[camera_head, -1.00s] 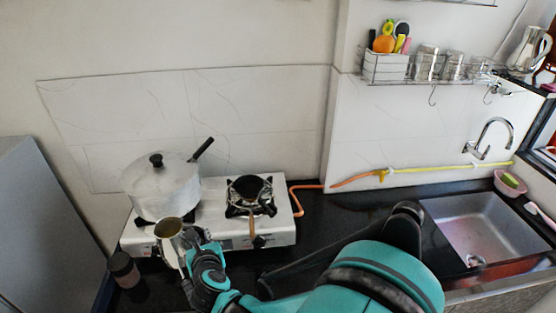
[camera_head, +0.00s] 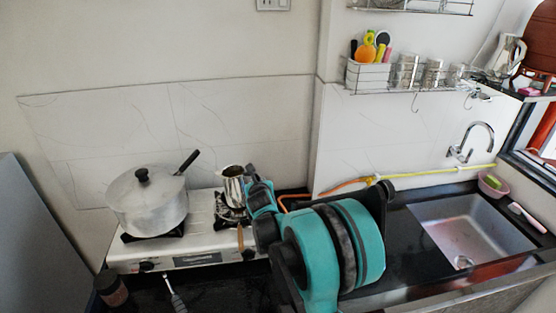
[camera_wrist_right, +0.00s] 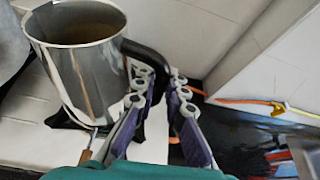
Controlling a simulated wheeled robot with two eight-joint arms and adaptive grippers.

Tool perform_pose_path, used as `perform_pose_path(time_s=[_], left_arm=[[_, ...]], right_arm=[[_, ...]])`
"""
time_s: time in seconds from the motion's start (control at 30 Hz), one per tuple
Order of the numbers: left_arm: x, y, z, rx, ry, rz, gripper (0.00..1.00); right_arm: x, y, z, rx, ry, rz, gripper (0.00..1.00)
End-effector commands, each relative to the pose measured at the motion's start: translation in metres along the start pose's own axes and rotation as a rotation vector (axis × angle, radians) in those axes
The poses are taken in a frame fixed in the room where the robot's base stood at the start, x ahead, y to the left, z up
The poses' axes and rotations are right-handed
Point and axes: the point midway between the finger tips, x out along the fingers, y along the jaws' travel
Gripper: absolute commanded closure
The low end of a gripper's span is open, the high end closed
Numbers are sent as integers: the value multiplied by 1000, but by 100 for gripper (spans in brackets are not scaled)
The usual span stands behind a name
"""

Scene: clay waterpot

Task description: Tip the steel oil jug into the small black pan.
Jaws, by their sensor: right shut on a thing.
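The steel oil jug (camera_head: 232,186) is held about upright above the right burner. It also shows large in the right wrist view (camera_wrist_right: 75,60), with brownish oil inside. My right gripper (camera_head: 254,184) is shut on the jug's dark handle; its fingers (camera_wrist_right: 155,90) lie on both sides of that handle in the wrist view. The small black pan is on the right burner, mostly hidden behind and below the jug; its wooden handle (camera_head: 240,238) points toward me. I cannot tell the exact gap between jug and pan. My left gripper is not in view.
A large lidded pot (camera_head: 147,208) stands on the left burner of the white stove (camera_head: 125,255). A dark jar (camera_head: 111,290) and a metal utensil (camera_head: 175,295) are in front. The sink (camera_head: 470,235) is at the right. A utensil rack (camera_head: 385,80) hangs above.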

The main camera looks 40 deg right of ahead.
Motion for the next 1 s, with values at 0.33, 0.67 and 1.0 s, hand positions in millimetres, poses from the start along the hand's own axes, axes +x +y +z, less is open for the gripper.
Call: perform_pose_path(time_s=[0.33, 0.67, 1.0], left_arm=[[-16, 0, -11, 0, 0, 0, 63], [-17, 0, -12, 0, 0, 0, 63], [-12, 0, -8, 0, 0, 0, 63]], right_arm=[[22, -78, 35, 6, -13, -70, 100], [29, -76, 23, -180, 33, -138, 100], [35, -74, 9, -409, 90, -236, 100]])
